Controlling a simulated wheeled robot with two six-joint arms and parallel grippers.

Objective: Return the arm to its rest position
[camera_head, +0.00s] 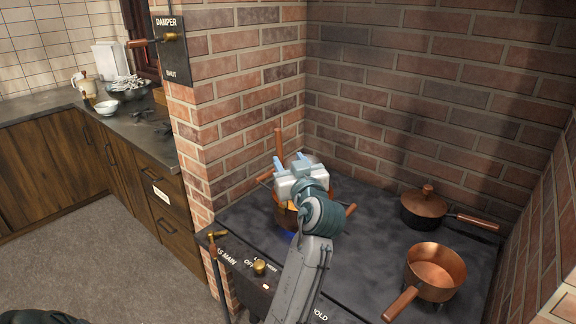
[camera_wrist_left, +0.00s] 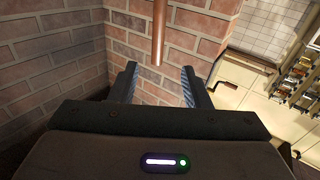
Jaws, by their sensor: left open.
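My left gripper (camera_head: 290,163) is over the back-left part of the black stove, its two bluish fingers apart. In the left wrist view the fingers (camera_wrist_left: 159,72) are open, with no object gripped. A brown rod (camera_wrist_left: 160,30) shows beyond and between them, its lower end free; a wooden upright (camera_head: 278,145) stands just behind the gripper in the head view. Beneath the gripper is a copper pot (camera_head: 286,216), mostly hidden by my wrist. I cannot tell whether the gripper touches it. My right gripper is not in view.
A lidded copper pot (camera_head: 424,208) and an open copper saucepan (camera_head: 436,268) stand on the stove's right side. Brick walls (camera_head: 400,90) close in the back and both sides. A blue glow (camera_head: 286,237) shows below the pot. The floor (camera_head: 110,250) at left is clear.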

